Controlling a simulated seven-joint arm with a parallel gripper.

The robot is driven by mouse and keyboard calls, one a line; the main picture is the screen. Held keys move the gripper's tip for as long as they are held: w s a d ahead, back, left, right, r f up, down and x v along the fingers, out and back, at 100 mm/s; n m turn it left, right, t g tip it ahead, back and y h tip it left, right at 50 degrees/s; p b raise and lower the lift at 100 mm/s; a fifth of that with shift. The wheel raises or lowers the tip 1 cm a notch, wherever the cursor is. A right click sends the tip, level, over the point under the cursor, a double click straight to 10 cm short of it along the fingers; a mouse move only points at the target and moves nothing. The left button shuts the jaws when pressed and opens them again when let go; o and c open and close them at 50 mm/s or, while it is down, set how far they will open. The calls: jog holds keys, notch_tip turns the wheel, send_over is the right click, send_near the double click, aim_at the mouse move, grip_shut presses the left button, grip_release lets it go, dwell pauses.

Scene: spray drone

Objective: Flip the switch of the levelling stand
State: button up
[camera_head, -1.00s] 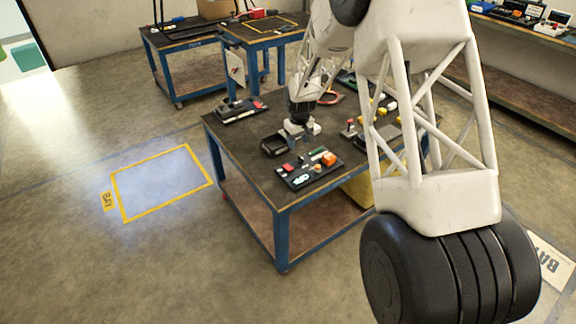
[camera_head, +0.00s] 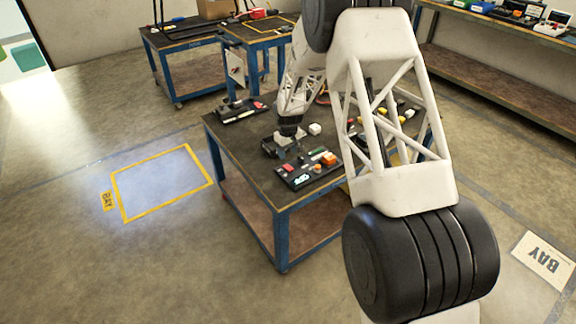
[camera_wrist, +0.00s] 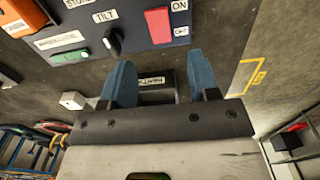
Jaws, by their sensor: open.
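A dark control panel (camera_wrist: 110,35), likely the levelling stand's, fills the top of the wrist view. It carries a red switch (camera_wrist: 158,25) with ON and OFF labels, a black knob (camera_wrist: 113,42) marked TILT and a green part (camera_wrist: 71,56). Which way the switch is set I cannot tell. In the head view the panel (camera_head: 308,170) lies at the table's near corner. My gripper (camera_wrist: 160,65) is open, its blue fingers wide apart and nothing held. In the head view the fingers are hard to make out.
A dark labelled box (camera_wrist: 158,88) shows between and beyond the fingers. A white block (camera_head: 315,128) stands behind the panel on the table. Another panel (camera_head: 242,110) lies at the table's back left. The floor at left is clear.

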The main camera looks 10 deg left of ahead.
aim_at(288, 167)
jog(key=shift+f, duration=3.8)
jog(key=c, duration=0.9)
jog(key=shift+s+t+y, duration=0.1)
jog(key=shift+t+y, duration=0.5)
jog(key=o, duration=0.9)
jog(key=shift+d, duration=0.1)
